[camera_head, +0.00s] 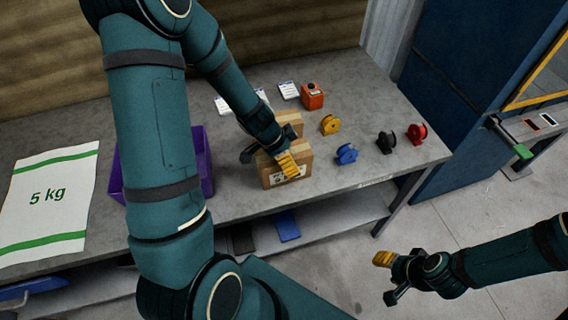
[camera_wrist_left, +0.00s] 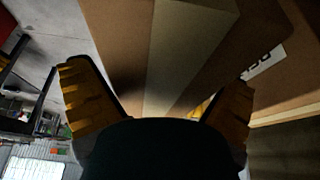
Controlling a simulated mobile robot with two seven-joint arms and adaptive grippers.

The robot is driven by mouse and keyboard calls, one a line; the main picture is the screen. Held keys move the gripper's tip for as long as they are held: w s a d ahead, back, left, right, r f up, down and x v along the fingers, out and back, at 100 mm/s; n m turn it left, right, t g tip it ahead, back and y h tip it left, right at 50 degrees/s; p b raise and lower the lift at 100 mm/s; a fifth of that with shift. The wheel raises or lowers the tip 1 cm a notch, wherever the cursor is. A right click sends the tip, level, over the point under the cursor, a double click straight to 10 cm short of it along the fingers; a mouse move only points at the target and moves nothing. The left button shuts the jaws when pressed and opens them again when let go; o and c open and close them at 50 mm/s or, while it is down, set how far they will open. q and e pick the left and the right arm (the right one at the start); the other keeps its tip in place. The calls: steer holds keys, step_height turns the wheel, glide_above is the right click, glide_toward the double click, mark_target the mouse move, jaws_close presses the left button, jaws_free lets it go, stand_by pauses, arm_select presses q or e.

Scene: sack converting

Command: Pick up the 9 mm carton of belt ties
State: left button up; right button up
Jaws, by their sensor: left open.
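A brown cardboard carton (camera_head: 293,171) with a printed white label stands near the front of the grey bench in the head view. The label is partly covered, and I cannot read its size. A second brown carton (camera_head: 290,121) stands just behind it, partly hidden by my arm. My left gripper (camera_head: 279,159) is open at the top of the front carton. In the left wrist view, its yellow fingers (camera_wrist_left: 158,100) are apart, with a taped carton (camera_wrist_left: 195,50) close in front of and between them; contact is unclear. My right gripper (camera_head: 388,274) is empty, off the bench's front.
On the bench (camera_head: 345,205), blue (camera_head: 346,154), yellow (camera_head: 330,124), black (camera_head: 386,141) and red (camera_head: 416,133) spools stand right of the cartons. An orange device (camera_head: 312,96) is behind. A purple bin (camera_head: 203,165) and a 5 kg sack (camera_head: 48,205) lie left.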

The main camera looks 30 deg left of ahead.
arm_select(q)
steer(key=shift+f+b, duration=0.2)
steer(key=shift+b, duration=0.1)
steer(key=c, duration=1.2)
steer(key=shift+r, duration=0.1)
